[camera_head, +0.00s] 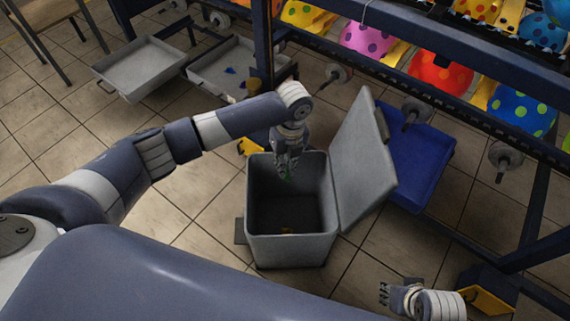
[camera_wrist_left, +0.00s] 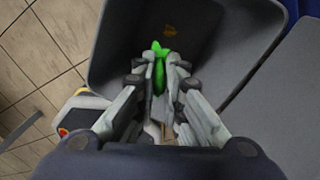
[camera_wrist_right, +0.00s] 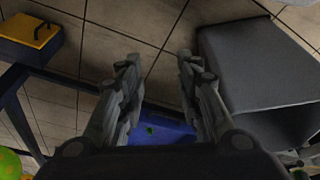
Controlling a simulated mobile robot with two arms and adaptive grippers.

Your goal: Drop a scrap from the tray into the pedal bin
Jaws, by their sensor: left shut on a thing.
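The grey pedal bin (camera_head: 290,252) stands on the tiled floor with its lid (camera_head: 362,160) raised on the right. A small orange scrap (camera_head: 287,230) lies inside on its floor. My left gripper (camera_head: 287,172) points down at the bin's far rim, over the opening. It is shut on a green scrap (camera_wrist_left: 160,68), which sticks out between the fingertips in the left wrist view. My right gripper (camera_wrist_right: 157,88) is open and empty, and also shows low at the right in the head view (camera_head: 388,294). A grey tray (camera_head: 215,62) holds small blue scraps.
A second grey tray (camera_head: 145,68) looks empty. A blue tray (camera_head: 420,155) lies right of the lid; a green piece (camera_wrist_right: 150,130) shows in it in the right wrist view.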

